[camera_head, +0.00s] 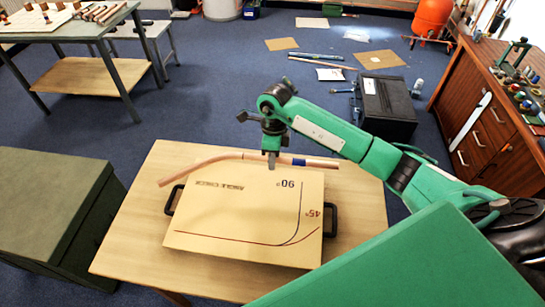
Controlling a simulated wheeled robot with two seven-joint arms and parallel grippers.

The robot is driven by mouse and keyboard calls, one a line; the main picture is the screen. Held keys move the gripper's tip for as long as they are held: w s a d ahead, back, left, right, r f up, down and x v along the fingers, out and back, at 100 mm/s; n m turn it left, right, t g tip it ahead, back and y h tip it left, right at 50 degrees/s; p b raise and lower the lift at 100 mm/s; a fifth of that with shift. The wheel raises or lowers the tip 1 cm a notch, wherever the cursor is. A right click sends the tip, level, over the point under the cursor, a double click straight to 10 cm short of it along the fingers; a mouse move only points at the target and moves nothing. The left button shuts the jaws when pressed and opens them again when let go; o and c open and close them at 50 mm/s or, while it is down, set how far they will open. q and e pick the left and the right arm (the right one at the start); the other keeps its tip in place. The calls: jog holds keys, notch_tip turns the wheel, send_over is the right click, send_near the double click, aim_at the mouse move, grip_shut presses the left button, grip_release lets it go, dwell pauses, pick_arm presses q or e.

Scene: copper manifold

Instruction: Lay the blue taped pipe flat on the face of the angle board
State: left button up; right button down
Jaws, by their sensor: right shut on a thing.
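The blue taped pipe (239,155) is a copper tube with a bend toward its left end and a blue tape band (298,162) right of the gripper. It spans the far edge of the angle board (230,215), its left end reaching past the board's corner. My right gripper (272,161) points down and is shut on the pipe between the bend and the tape. The pipe appears raised over the board's far edge; I cannot tell whether any part touches. The board lies on a wooden table and carries 90° and 45° marks with curved lines. My left gripper is out of view.
The board has black side handles (331,220) on the light wooden table (125,245). A dark green chest (45,200) stands to the left. A black case (388,105) is on the floor behind my right arm. The board's face is clear.

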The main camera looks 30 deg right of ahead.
aim_at(272, 180)
notch_tip(272, 180, down, 6)
jog(key=b, duration=0.3)
jog(key=shift+f+b, duration=0.25)
jog(key=shift+b, duration=0.05)
jog(key=shift+f, duration=0.15)
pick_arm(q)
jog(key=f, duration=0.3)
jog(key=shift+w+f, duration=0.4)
pick_arm(e)
jog(key=c, duration=0.9)
grip_release()
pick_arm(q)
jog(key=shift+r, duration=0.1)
